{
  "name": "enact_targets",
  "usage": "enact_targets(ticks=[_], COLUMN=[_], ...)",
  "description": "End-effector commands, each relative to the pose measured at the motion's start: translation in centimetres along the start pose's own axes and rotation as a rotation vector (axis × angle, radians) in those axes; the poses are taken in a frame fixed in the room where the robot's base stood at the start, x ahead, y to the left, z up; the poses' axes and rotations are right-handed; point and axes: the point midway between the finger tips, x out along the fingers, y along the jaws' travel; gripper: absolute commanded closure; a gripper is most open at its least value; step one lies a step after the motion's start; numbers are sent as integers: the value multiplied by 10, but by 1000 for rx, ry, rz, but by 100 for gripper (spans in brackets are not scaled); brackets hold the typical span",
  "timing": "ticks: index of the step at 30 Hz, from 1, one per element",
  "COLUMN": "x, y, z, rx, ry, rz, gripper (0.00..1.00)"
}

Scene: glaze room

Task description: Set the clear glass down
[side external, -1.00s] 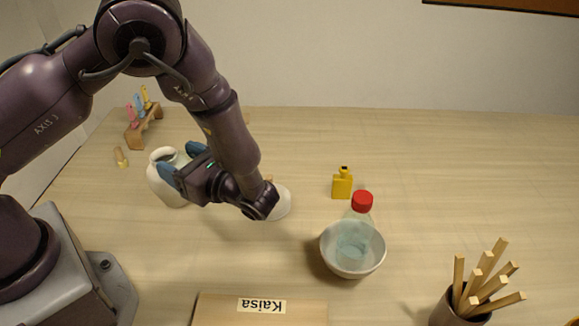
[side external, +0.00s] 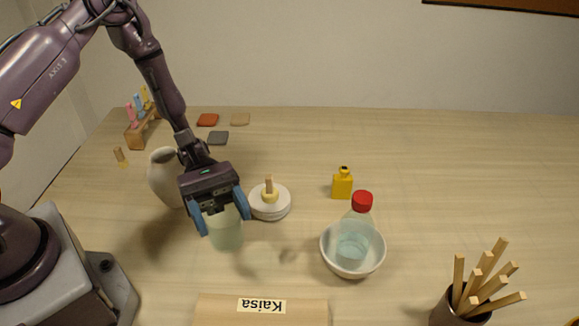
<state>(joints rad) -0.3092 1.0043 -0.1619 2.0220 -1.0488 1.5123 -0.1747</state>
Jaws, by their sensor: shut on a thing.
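My gripper (side external: 224,224) points down, its two blue fingers shut on the clear glass (side external: 227,236). The glass is faintly greenish, see-through and roughly upright between the fingers; its upper part is partly hidden by the gripper. A pale patch of light and a small shadow lie on the table to its lower right. I cannot tell whether its base touches the table.
A white vase (side external: 162,180) stands close left of my gripper, partly hidden. A round white lidded piece (side external: 270,208) with a wooden knob is close right. A bowl (side external: 331,257) holds a red-capped bottle (side external: 354,222). A "Kaisa" board (side external: 220,309) lies in front.

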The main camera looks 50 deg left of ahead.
Motion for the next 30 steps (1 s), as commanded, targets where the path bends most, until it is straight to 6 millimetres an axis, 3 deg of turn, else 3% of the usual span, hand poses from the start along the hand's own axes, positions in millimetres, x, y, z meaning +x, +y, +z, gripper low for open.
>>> enact_targets(ticks=[3, 6, 13, 20, 30], x=[-30, -63, -138, -172, -197], y=[39, 66, 94, 102, 170], z=[12, 20, 30, 29, -3], rx=[1, 2, 1, 2, 6], ry=[-1, -2, -2, -2, -2], rz=[331, 590, 1033, 1197, 1204], gripper=[68, 68, 68, 68, 68])
